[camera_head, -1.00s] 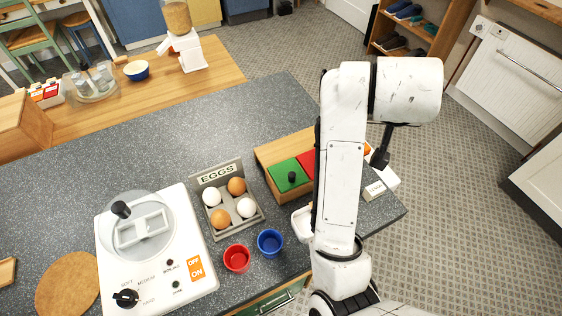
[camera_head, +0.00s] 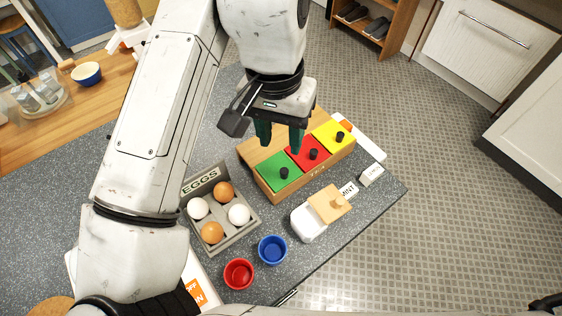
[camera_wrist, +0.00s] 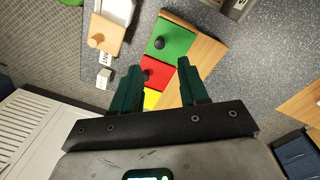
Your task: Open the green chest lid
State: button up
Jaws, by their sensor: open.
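A wooden tea chest (camera_head: 262,187) on the grey counter has three lids in a row, each with a black knob. The green lid (camera_head: 272,178) is at the left end and lies shut; its knob (camera_head: 284,173) stands up. The red lid (camera_head: 300,150) and yellow lid (camera_head: 332,132) are also shut. In the wrist view the green lid (camera_wrist: 180,36) is ahead of the fingers, near the top. My gripper (camera_head: 281,140) is open and empty. It hangs above the back of the chest, apart from the lids, and the wrist view shows its two green fingers (camera_wrist: 161,75) spread.
An egg tray (camera_head: 232,238) with several eggs lies left of the chest. A red cup (camera_head: 239,273), a blue cup (camera_head: 272,249) and a white jar with a wooden lid (camera_head: 329,204) stand in front. A small white box (camera_head: 372,174) is near the counter's right edge.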

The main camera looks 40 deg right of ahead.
aim_at(284, 170)
jog(key=f, duration=0.9)
jog(key=shift+s+d+f, duration=0.2)
jog(key=shift+c, duration=0.4)
grip_shut()
